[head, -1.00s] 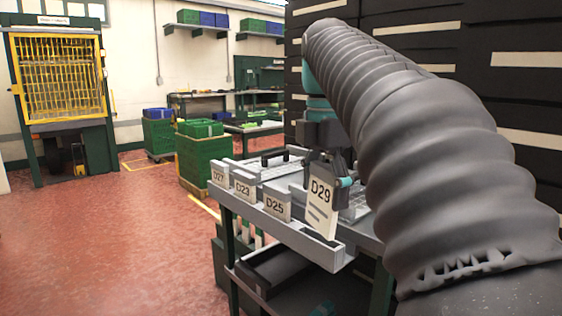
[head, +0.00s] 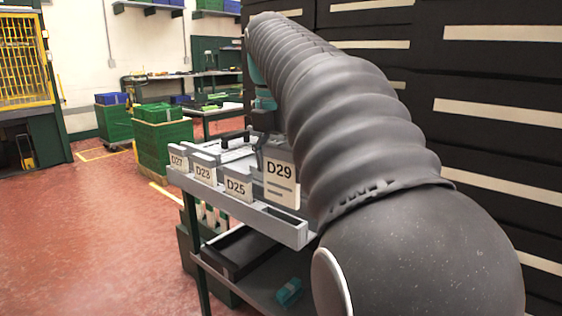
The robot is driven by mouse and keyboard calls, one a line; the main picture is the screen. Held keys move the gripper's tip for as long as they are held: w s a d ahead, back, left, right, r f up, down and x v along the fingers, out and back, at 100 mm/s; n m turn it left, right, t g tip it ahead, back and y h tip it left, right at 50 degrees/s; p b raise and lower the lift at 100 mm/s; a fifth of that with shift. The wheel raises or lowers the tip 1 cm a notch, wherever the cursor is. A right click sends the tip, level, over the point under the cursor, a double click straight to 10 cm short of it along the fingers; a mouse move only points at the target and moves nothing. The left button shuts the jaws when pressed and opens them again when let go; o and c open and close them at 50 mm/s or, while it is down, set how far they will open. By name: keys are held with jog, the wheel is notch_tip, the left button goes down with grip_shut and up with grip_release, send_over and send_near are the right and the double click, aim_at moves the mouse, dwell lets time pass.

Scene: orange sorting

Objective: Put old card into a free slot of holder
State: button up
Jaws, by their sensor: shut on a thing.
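The old card is a white card marked D29 (head: 281,184). My gripper (head: 263,152) is shut on it, mostly hidden behind the card and my arm. The card stands upright and faces the camera, at the right part of the holder. The holder (head: 292,233) is a long light grey rack along the table's front edge. It bears the cards D27 (head: 178,158), D23 (head: 204,169) and D25 (head: 237,187). An open slot shows at its right end, right of D25. I cannot tell whether the D29 card's lower edge touches the holder.
The holder lies on a workbench with dark green legs (head: 202,260). A dark lower shelf (head: 240,252) and a teal object (head: 289,291) are below. Green crates (head: 163,145) stand behind at left. A dark panelled wall (head: 480,60) is at right. The red floor at left is clear.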

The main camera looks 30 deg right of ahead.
aim_at(281, 202)
jog(key=shift+f+b, duration=2.1)
jog(key=shift+f, duration=1.25)
jog(key=o, duration=1.6)
jog(key=shift+o, duration=0.2)
jog(key=shift+a+r, duration=0.2)
jog(key=shift+r, duration=1.65)
jog(key=shift+a+r, duration=0.15)
jog(key=shift+r, duration=1.7)
jog(key=shift+s, duration=0.1)
